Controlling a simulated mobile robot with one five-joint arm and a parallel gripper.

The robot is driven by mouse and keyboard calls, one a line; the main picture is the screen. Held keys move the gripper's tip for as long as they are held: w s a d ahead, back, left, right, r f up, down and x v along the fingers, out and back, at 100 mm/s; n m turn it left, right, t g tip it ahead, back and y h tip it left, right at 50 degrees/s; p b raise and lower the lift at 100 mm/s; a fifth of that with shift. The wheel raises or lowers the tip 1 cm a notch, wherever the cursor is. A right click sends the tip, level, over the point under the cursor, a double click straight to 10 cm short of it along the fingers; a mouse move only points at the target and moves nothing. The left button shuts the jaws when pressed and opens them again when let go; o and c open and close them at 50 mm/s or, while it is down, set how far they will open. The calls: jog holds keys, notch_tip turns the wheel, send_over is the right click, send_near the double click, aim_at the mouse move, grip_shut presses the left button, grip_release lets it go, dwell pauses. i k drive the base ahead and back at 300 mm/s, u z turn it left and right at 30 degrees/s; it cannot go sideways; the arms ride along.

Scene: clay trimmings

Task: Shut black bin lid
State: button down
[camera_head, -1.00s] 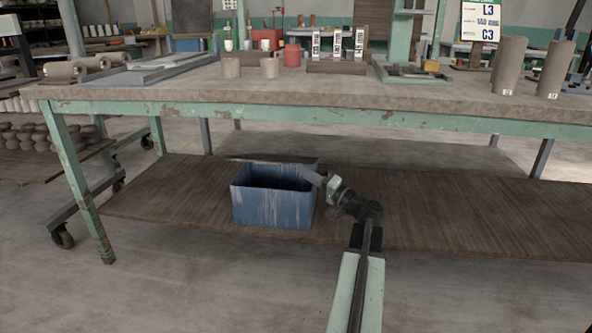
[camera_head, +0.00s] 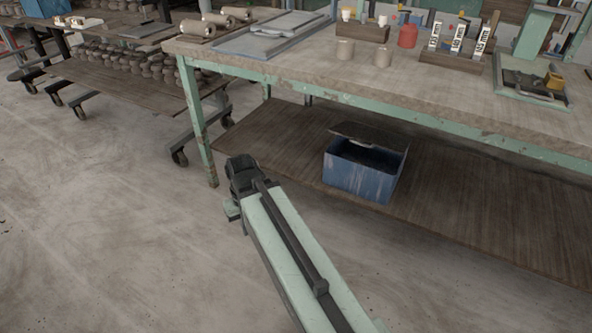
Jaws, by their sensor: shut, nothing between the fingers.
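A blue bin (camera_head: 358,178) with worn, scuffed walls stands on the low wooden shelf under the workbench. Its dark lid (camera_head: 368,133) is raised at a tilt along the bin's far side, and the dark opening shows below it. The lid is not down on the front rim. A small pale patch shows just under the lid; I cannot tell what it is. My arm reaches forward to the left of the bin, well apart from it. My gripper does not show; the arm's far end is hidden beyond its dark joint.
The green-framed workbench (camera_head: 330,62) overhangs the shelf (camera_head: 480,205), and its front leg (camera_head: 197,125) stands left of the bin. A wheeled rack (camera_head: 110,85) with clay pieces is at the upper left. The concrete floor (camera_head: 110,210) at left is open.

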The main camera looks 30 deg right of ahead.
aim_at(397, 143)
jog(key=u, duration=1.45)
jog(key=k, duration=1.4)
jog(key=z, duration=0.9)
jog(key=i, duration=1)
jog(key=u, duration=0.05)
